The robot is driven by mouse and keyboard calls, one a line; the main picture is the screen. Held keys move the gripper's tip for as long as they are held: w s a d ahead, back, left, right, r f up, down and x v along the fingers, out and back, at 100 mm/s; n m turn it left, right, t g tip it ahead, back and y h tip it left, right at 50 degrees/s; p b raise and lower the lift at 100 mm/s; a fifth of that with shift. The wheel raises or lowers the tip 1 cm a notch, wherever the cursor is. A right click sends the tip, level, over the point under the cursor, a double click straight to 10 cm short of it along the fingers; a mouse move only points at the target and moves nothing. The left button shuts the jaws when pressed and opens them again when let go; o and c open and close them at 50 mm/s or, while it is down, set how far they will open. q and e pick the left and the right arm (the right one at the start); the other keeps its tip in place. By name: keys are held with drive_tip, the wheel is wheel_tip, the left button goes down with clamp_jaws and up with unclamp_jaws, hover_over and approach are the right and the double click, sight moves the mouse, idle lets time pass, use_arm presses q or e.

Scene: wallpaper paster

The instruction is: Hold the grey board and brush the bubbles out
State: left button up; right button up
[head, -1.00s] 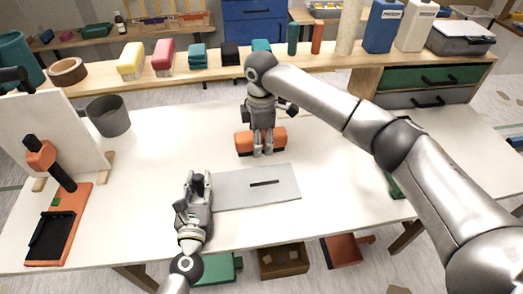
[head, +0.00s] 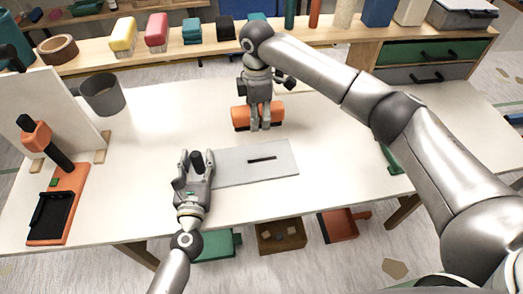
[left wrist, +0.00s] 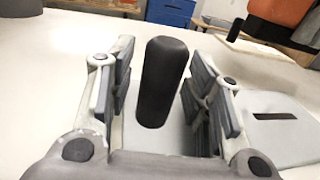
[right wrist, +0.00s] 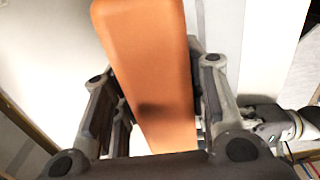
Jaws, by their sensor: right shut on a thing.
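The grey board (head: 230,172) lies flat on the white table, with a thin black strip (head: 262,159) on it; it also shows in the left wrist view (left wrist: 285,145). A black upright post (left wrist: 163,80) stands at the board's left end. My left gripper (head: 195,160) is open, with the post between its spread fingers and gaps on both sides. My right gripper (head: 259,125) is shut on the orange brush (head: 241,117), just behind the board. The brush fills the right wrist view (right wrist: 150,60). Its lower edge is partly hidden, and its height above the table is hard to tell.
A grey bin (head: 103,96), a white upright panel (head: 55,110) and an orange-and-black tool stand (head: 68,195) are at the left. A wooden shelf (head: 90,65) with sponges and bottles runs along the back.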

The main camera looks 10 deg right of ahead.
use_arm(q)
drive_tip(key=shift+r, duration=0.15)
drive_tip(key=s, duration=0.4)
drive_tip(key=s+a, duration=0.1)
drive_tip(key=s, duration=0.7)
drive_tip(key=shift+a, duration=0.3)
use_arm(e)
drive_tip(key=shift+r, duration=0.1)
